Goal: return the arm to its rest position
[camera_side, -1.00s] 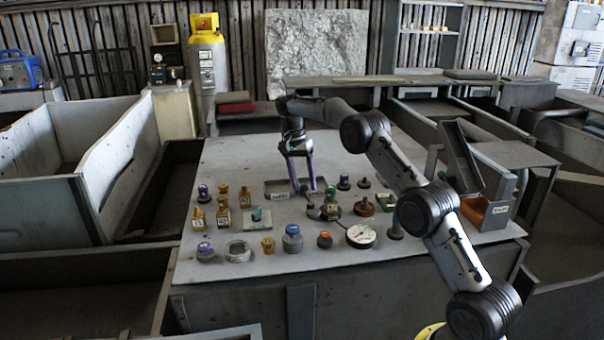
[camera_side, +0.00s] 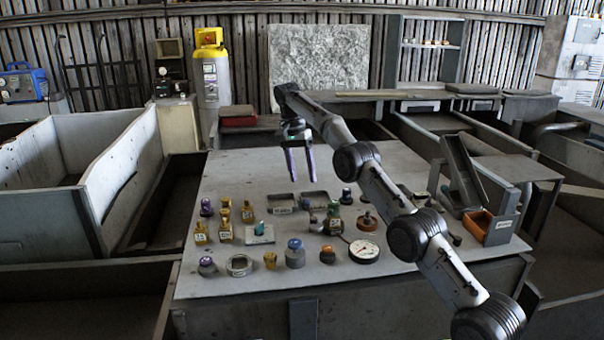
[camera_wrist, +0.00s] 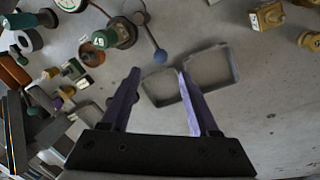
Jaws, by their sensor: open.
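My gripper (camera_side: 299,172) hangs over the work table, its two purple-grey fingers apart with nothing between them. It is raised above the table near the two shallow grey trays (camera_side: 282,204). In the wrist view my gripper (camera_wrist: 155,80) is also open and empty. Beyond its fingertips in that view lie the two trays (camera_wrist: 208,68), which look empty. My arm reaches in from the lower right of the side view, bent upward at its middle joints.
Several small bottles and parts stand on the table (camera_side: 235,180), among them yellow weights (camera_side: 225,232), a blue-topped jar (camera_side: 295,255), a round gauge (camera_side: 364,251) and a green-topped part (camera_side: 333,222). An orange bin (camera_side: 478,225) stands at the right. The table's back left is clear.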

